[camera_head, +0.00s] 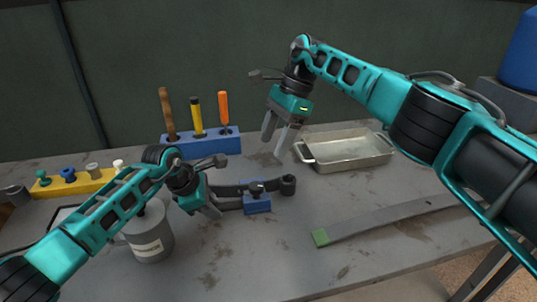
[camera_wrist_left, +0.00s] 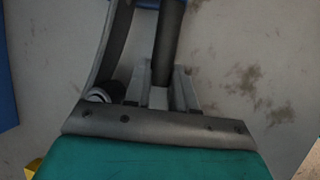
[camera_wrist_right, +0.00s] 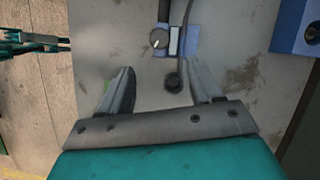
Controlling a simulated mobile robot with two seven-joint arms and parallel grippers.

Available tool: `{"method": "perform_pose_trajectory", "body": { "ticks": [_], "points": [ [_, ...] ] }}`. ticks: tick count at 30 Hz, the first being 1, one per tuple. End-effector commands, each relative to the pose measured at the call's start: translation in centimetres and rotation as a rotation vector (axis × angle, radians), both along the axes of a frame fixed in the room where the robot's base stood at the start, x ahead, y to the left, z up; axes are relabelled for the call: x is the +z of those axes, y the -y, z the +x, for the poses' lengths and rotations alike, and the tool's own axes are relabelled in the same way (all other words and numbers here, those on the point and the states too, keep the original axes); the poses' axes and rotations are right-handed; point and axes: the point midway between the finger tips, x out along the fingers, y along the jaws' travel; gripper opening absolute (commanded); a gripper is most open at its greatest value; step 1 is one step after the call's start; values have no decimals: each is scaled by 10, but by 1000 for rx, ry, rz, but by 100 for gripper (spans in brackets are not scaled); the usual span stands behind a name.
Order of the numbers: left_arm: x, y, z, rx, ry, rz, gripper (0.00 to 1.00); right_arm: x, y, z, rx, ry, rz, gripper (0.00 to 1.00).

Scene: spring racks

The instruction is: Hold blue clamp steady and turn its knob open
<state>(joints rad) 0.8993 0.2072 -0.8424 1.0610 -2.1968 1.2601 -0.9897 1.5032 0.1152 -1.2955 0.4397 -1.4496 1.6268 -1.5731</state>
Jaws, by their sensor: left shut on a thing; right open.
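The blue clamp (camera_head: 257,204) sits on the grey bench, with dark bars running left from its blue body. A small dark knob (camera_head: 256,189) is on its top; in the right wrist view the knob (camera_wrist_right: 159,38) has a pale mark. My left gripper (camera_head: 214,209) is shut on one dark bar of the clamp; the left wrist view shows this bar (camera_wrist_left: 168,45) between the fingers (camera_wrist_left: 160,88). My right gripper (camera_head: 273,148) is open and empty, above and behind the clamp. In the right wrist view the knob lies beyond its spread fingertips (camera_wrist_right: 161,78).
A grey labelled mug (camera_head: 150,240) stands near my left forearm. A blue rack (camera_head: 205,145) with several tools and a metal tray (camera_head: 348,152) stand behind. A yellow rack (camera_head: 75,184) is far left. A green-ended flat bar (camera_head: 375,222) lies right.

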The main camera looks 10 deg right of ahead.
Motion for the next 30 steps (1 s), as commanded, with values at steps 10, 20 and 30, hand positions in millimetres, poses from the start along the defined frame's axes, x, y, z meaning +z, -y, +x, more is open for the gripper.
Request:
{"method": "perform_pose_trajectory", "body": {
  "ticks": [10,20,30],
  "points": [
    [0,-1,0,1,1,1,0,6,2,1,2,0,1,64],
    [0,-1,0,1,1,1,0,0,0,-3,-112,-28,-57,64],
    [0,0,0,1,1,1,0,-9,-7,-16,-532,-49,-203,64]
  ]
}}
